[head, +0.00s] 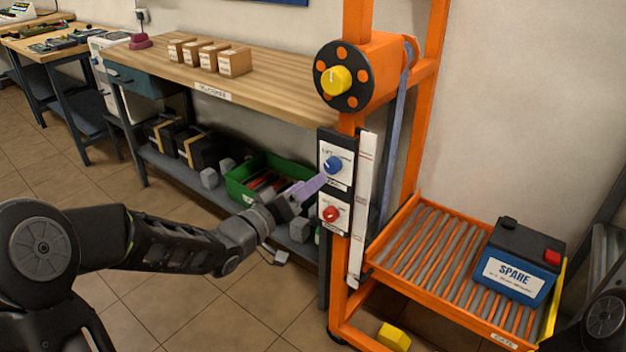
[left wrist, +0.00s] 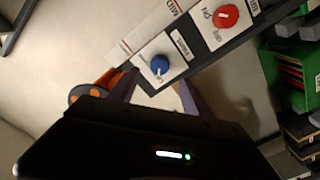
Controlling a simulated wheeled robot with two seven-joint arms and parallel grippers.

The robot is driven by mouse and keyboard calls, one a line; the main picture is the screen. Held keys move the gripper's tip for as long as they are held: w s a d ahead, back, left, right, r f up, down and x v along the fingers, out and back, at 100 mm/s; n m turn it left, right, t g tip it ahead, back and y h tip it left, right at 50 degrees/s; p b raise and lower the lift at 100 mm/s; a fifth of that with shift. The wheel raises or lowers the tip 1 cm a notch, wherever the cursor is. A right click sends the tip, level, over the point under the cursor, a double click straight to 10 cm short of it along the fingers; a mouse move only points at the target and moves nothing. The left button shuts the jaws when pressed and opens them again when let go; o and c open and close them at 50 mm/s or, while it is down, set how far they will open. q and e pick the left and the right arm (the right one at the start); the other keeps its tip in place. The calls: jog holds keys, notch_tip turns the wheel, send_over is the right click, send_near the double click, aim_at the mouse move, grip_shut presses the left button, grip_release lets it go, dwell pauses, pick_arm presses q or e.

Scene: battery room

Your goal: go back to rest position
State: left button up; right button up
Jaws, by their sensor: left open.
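My left gripper (head: 308,188) has purple fingers and reaches in from the left toward the control panel (head: 323,190) on the orange lift frame. In the left wrist view the gripper (left wrist: 157,94) is open, with nothing between its fingers. The blue knob (head: 333,165) is just beyond the fingertips; it also shows in the left wrist view (left wrist: 159,65), ahead of the gap between the fingers. The fingers look apart from it. The red knob (head: 330,213) sits below the blue one. My right gripper is out of view.
A roller tray (head: 410,232) on the orange frame (head: 352,270) holds a SPARE battery (head: 520,262). A wooden bench (head: 270,95) stands behind my left arm, with a green bin (head: 240,190) on its lower shelf. A yellow block (head: 394,337) lies low. Open tiled floor lies left.

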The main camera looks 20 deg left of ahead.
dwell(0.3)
pick_arm(q)
jog(key=s+d+f+g+y, duration=0.15)
jog(key=s+f+g, duration=0.25)
jog(key=f, duration=0.9)
jog(key=s+d+f+g+y, duration=0.1)
jog(key=s+f+g+y, duration=0.2)
jog(key=f, duration=1)
jog(key=s+d+f+m+g+h, duration=0.1)
jog(key=s+d+f+g, duration=0.25)
jog(key=s+f, duration=0.4)
jog(key=s+d+f+g, duration=0.3)
jog(key=s+d+f, duration=0.15)
jog(key=s, duration=0.65)
jog(key=s+d+f+m+g+h, duration=0.1)
jog(key=s+d+f+g, duration=0.2)
jog(key=s+f, duration=0.5)
notch_tip(320, 180, up, 21)
jog(key=p, duration=1.9)
jog(key=shift+s+a+t, duration=0.15)
jog(key=shift+s+t, duration=0.1)
jog(key=shift+t, duration=0.1)
